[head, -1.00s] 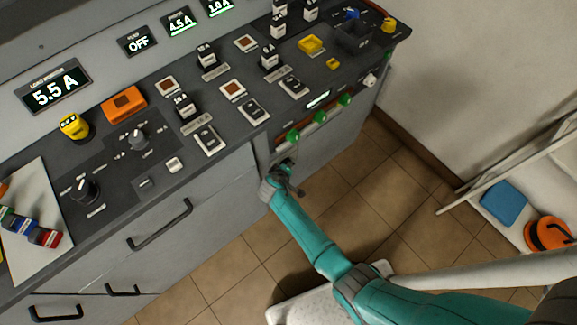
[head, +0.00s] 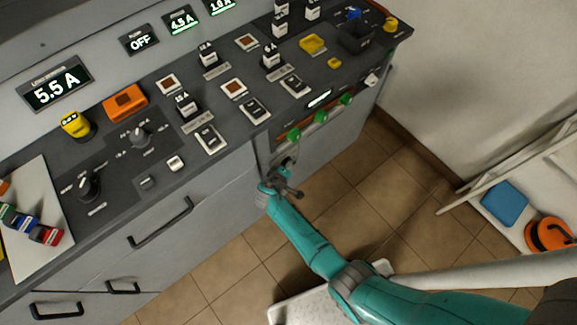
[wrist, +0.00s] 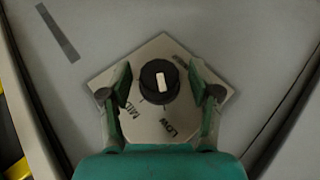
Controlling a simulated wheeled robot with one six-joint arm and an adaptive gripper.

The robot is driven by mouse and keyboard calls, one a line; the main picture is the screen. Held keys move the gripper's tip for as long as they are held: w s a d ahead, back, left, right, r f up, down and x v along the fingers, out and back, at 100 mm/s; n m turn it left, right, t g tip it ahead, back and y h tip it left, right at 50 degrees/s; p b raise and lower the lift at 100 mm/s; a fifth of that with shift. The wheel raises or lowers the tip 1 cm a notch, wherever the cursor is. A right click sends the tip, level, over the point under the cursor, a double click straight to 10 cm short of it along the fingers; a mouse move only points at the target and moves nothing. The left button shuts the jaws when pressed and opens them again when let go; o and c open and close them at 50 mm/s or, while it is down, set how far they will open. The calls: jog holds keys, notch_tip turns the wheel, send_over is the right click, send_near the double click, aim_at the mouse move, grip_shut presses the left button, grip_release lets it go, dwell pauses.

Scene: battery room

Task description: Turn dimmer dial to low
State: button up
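The dimmer dial (wrist: 153,93) is a round black knob with a white bar, on a pale diamond-shaped plate (wrist: 150,57) in the wrist view. The plate reads MID and LOW at its lower side; another mark at upper right is unreadable. The bar stands nearly upright in the picture, and I cannot tell which end points. My gripper (wrist: 158,76) is open, one finger on each side of the knob with visible gaps. In the head view my gripper (head: 282,182) is by the grey cabinet front, below the green knobs. I cannot make out the dial clearly there.
Green knobs (head: 320,116) protrude from the cabinet front above my gripper. A drawer handle (head: 160,223) sticks out at left. The sloped panel (head: 225,130) carries several switches and displays, one reading 5.5 A. A white shelf with a blue item (head: 504,203) stands at right. Tiled floor is open between.

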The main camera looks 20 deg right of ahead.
jog(key=shift+a, duration=0.1)
jog(key=v, duration=1.2)
jog(key=shift+s+f, duration=0.1)
dwell(0.4)
jog(key=s+d+t+y, duration=0.1)
jog(key=s+d+y, duration=0.2)
jog(key=s, duration=0.7)
jog(key=s+d+t+y, duration=0.1)
jog(key=s+d+y, duration=0.2)
jog(key=s, duration=0.8)
jog(key=s+r+m+t, duration=0.1)
jog(key=s+r, duration=0.4)
jog(key=r, duration=0.5)
jog(key=s+d+r+m+t, duration=0.1)
jog(key=s+r, duration=0.4)
jog(key=r, duration=0.5)
jog(key=s+r+m+t+y, duration=0.1)
jog(key=s+r+m+t, duration=0.2)
jog(key=r, duration=0.7)
jog(key=shift+s+d+r+m, duration=0.3)
jog(key=shift+s+m, duration=0.2)
jog(key=shift+s, duration=0.45)
